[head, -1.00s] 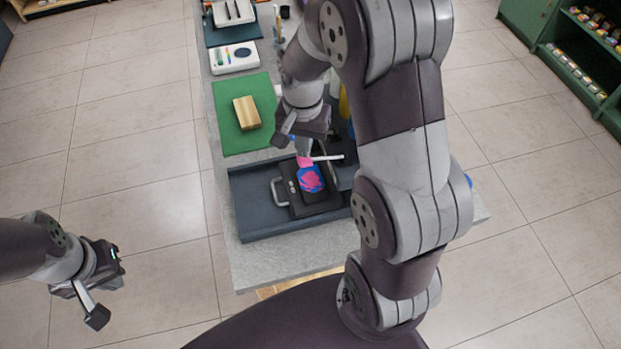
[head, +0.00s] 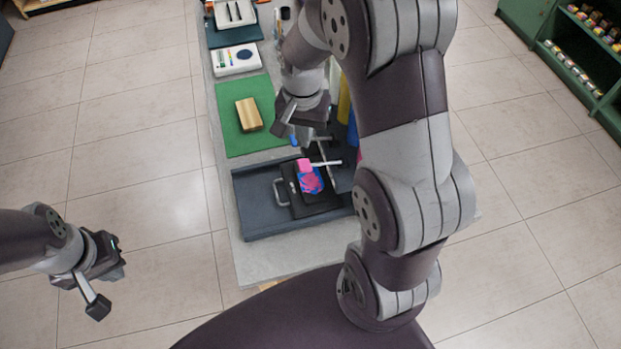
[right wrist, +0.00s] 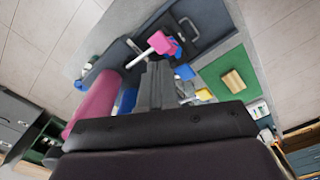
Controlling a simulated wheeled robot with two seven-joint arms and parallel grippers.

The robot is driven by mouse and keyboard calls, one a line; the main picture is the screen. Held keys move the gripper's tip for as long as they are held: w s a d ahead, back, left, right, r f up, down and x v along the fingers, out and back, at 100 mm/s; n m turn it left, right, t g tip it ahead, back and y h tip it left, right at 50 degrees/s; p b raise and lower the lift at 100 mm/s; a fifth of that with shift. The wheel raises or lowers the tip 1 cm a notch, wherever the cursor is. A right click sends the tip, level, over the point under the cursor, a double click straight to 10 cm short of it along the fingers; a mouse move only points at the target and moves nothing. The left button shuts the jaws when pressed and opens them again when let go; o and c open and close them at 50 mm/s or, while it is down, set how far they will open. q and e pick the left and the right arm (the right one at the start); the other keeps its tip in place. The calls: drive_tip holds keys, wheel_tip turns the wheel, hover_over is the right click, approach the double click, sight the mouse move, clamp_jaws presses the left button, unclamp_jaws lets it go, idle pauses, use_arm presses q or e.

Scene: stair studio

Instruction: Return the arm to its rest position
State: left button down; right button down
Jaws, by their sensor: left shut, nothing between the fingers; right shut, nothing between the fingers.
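My right gripper (head: 302,138) is shut and empty in the head view, above the worktable and just behind a dark tray (head: 262,222). Its closed fingers (right wrist: 155,87) point toward the middle of the right wrist view. A pink block with a white handle (head: 304,165) rests at a black plate with a pink and blue pattern (head: 312,184); the block also shows in the right wrist view (right wrist: 160,43), apart from the fingers. My left gripper (head: 98,306) is shut and empty over the floor, left of the table.
A wooden block (head: 248,114) lies on a green mat (head: 262,140) left of the right gripper. A white palette (head: 235,60) lies farther back. A magenta roll (right wrist: 97,103) is close beside the fingers in the right wrist view. Green shelves (head: 600,70) stand at the right.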

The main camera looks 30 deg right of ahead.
drive_tip(key=s+a+f+n+b, duration=0.2)
drive_tip(key=s+f+n+b, duration=0.2)
drive_tip(key=f+b, duration=0.3)
drive_tip(key=s+a+f+n+t+b, duration=0.1)
drive_tip(key=s+a+f+n+b, duration=0.2)
drive_tip(key=f+b, duration=0.5)
drive_tip(key=shift+s+a+n, duration=0.15)
drive_tip(key=shift+s+n, duration=0.75)
drive_tip(key=shift+s, duration=0.1)
